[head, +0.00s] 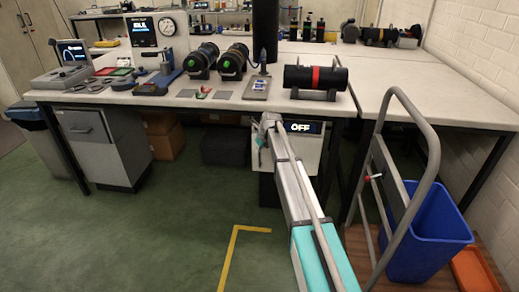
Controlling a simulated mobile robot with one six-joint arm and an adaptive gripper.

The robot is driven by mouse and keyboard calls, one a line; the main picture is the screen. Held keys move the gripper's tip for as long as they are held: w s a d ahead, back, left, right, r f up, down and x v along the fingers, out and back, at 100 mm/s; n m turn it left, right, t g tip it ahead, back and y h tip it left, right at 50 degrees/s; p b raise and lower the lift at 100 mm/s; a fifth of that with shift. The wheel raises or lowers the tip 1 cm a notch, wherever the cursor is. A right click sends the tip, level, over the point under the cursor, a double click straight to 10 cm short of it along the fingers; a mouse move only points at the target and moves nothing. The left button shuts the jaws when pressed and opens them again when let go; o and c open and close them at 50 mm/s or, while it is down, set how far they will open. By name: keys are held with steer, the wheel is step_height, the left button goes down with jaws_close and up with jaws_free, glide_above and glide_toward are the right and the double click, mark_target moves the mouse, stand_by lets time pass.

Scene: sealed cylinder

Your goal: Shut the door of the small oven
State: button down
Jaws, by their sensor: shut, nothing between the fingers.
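The small oven (312,150) is a pale box under the workbench, with a dark display reading OFF at its top. My arm reaches out to its front and covers much of its left side. My gripper (260,139) is small in view at the arm's far end, by the oven's upper left part. It is shut, and nothing shows held in it. I cannot tell whether it touches the oven. The oven's door is largely hidden behind my arm, and its angle cannot be made out.
The workbench (215,102) above carries cylinders, tools and small plates. A grey drawer cabinet (95,145) stands at left. A grey-railed cart (435,150) with a blue bin (432,232) is close on the right. Green floor at left is clear.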

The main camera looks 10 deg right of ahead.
step_height(320, 180, up, 7)
steer(key=s+p, duration=0.3)
steer(key=p, duration=0.3)
steer(key=shift+a+r+p, duration=0.2)
steer(key=shift+a+p, duration=0.15)
steer(key=s+d+f+n+g+h, duration=0.1)
steer(key=s+d+n+g, duration=0.15)
steer(key=s+n, duration=1.45)
steer(key=s+d+n+g+h, duration=0.15)
steer(key=s+d+n, duration=0.25)
steer(key=s+n, duration=1.3)
steer(key=s+r+m+p, duration=0.2)
steer(key=r+m+p, duration=0.1)
steer(key=r+p, duration=0.8)
steer(key=s+r+m+p, duration=0.2)
steer(key=s+r+p, duration=0.1)
steer(key=r+p, duration=0.8)
steer(key=shift+s+r+m+t+p, duration=0.3)
steer(key=shift+s+m+p, duration=0.1)
steer(key=shift+p, duration=0.1)
